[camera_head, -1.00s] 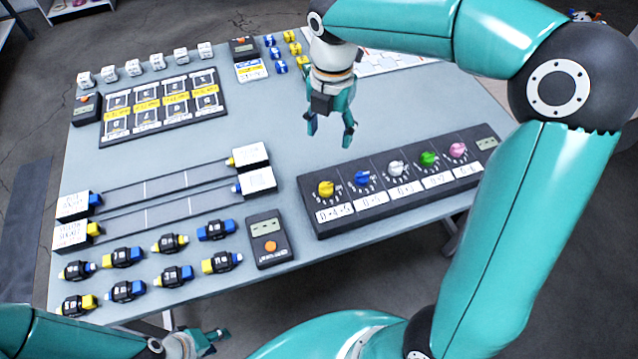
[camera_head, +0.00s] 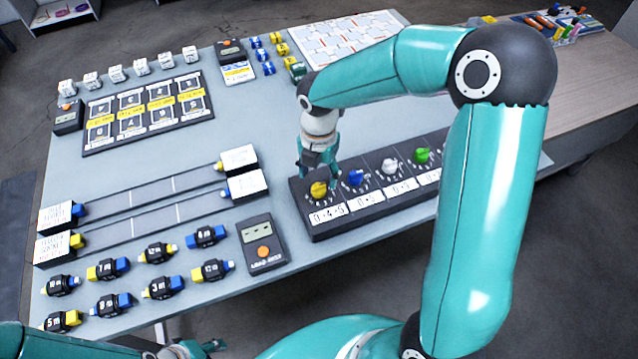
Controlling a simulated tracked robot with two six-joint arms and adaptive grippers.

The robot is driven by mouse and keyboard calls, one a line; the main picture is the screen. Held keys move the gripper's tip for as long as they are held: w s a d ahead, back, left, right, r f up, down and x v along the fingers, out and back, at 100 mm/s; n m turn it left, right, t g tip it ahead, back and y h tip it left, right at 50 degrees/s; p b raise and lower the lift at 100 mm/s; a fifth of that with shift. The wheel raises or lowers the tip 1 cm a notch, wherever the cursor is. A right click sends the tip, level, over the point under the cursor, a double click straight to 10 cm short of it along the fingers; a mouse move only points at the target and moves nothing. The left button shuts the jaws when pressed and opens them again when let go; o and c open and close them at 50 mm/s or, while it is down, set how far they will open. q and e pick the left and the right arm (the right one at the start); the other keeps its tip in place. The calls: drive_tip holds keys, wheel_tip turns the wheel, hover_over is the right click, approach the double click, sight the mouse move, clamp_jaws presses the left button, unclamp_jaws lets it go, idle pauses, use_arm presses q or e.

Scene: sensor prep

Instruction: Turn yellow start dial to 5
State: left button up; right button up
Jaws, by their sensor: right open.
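The yellow dial (camera_head: 318,190) sits at the left end of the black dial panel (camera_head: 375,209), above a white label that seems to read 0-4-5. My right gripper (camera_head: 318,181) is open and points down right at the yellow dial, its fingers beside or just above it. I cannot tell whether the fingers touch the dial. The dial's pointer setting is too small to read. My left gripper (camera_head: 205,349) is at the bottom edge, far from the panel, partly cut off, and its jaw state is unclear.
Blue (camera_head: 356,177), white (camera_head: 390,166) and green (camera_head: 422,155) dials follow to the right; my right arm hides the panel's far end. A handheld meter (camera_head: 262,246) lies left of the panel. Several small connectors (camera_head: 157,252) lie at the table's front left.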

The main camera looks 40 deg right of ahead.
sight(319, 185)
wheel_tip(319, 185, down, 5)
drive_tip(key=shift+r, duration=0.1)
idle(0.3)
drive_tip(key=c, duration=1.2)
drive_tip(key=shift+o, duration=0.2)
